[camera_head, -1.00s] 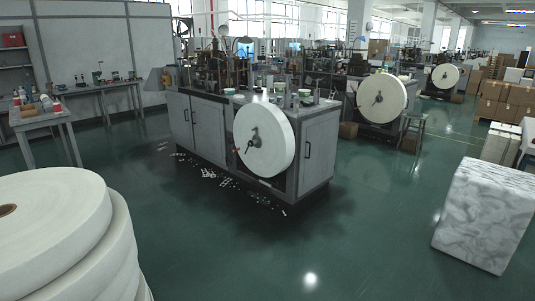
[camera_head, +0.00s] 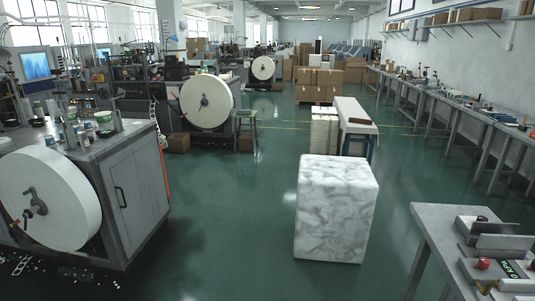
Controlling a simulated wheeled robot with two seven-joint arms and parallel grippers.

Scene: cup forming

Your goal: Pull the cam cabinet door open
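The nearest cup forming machine (camera_head: 90,250) stands at the left edge, partly cut off. Its right end has a grey cabinet door (camera_head: 145,190) with a dark vertical handle (camera_head: 122,197) near the door's left side. The door looks shut. I cannot tell from any label whether this is the cam cabinet door. A large white paper reel (camera_head: 68,195) is mounted on the machine's front. Neither of my grippers is in view.
A white marbled block (camera_head: 337,208) stands on the green floor right of centre. A grey workbench (camera_head: 445,235) with tools is at lower right. Open floor (camera_head: 235,225) lies between machine and block. A stool (camera_head: 244,130) and another machine's reel (camera_head: 206,102) are farther back.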

